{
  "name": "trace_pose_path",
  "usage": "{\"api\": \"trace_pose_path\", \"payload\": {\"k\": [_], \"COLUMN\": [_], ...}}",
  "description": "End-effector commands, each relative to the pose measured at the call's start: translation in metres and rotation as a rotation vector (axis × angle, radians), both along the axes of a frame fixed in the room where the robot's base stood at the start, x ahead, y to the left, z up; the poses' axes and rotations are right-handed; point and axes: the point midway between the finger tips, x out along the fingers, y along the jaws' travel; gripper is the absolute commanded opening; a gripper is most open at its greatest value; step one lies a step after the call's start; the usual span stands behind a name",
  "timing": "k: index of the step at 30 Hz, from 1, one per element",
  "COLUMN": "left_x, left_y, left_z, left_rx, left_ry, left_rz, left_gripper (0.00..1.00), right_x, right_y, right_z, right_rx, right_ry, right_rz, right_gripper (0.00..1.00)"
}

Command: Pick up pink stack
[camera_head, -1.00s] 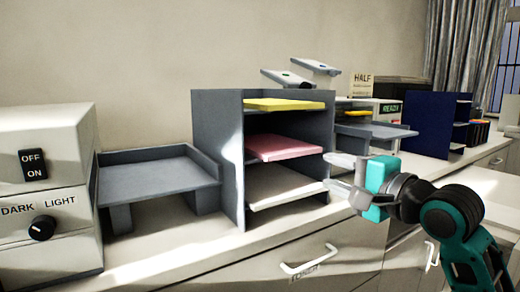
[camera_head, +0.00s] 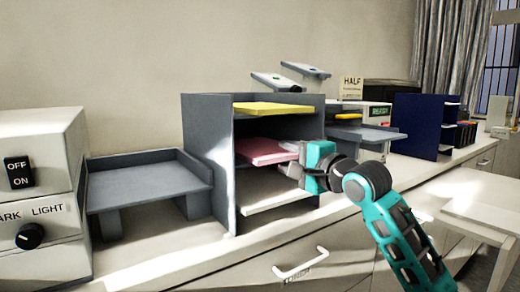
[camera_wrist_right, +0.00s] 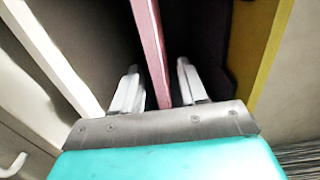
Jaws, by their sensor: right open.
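The pink stack (camera_head: 262,151) lies flat on the middle level of the grey shelf unit (camera_head: 207,150). My right gripper (camera_head: 285,160) is at the open front of the unit, at the stack's right front end. In the right wrist view the jaws (camera_wrist_right: 158,75) are open, one finger on each side of the pink stack (camera_wrist_right: 150,45). Gaps show between the fingers and the stack. My left gripper is not in view.
A yellow stack (camera_head: 270,108) lies above the pink one and a white stack (camera_head: 270,193) below it, leaving narrow room. A grey stand (camera_head: 150,185) and a switch box (camera_head: 40,170) are at the left. A blue shelf unit (camera_head: 415,125) stands at the right.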

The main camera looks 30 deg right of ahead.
Motion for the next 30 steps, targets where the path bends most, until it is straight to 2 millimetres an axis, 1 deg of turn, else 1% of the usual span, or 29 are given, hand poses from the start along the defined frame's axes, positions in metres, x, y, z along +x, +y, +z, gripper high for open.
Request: {"api": "trace_pose_path", "payload": {"k": [1, 4, 11, 24, 25, 30], "left_x": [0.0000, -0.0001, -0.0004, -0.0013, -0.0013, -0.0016], "left_y": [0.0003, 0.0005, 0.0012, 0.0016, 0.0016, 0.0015], "left_z": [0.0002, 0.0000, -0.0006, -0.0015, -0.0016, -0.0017], "left_rx": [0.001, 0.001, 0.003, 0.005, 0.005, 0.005], "left_ry": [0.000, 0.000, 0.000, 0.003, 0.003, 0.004], "left_rz": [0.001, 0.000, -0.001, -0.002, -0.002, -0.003], "left_gripper": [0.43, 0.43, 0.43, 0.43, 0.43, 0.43], "right_x": [0.0060, 0.0125, 0.0136, 0.0133, 0.0133, 0.0133], "right_y": [0.0007, 0.0011, 0.0016, 0.0016, 0.0016, 0.0016], "right_z": [0.0004, -0.0001, -0.0005, -0.0006, -0.0006, -0.0006], "right_rx": [0.002, 0.001, 0.000, 0.000, 0.000, 0.000], "right_ry": [0.000, 0.000, 0.000, 0.000, 0.000, 0.000], "right_rz": [0.001, 0.000, 0.000, 0.000, 0.000, 0.000], "right_gripper": [0.43, 0.43, 0.43, 0.01, 0.00, 0.00]}}
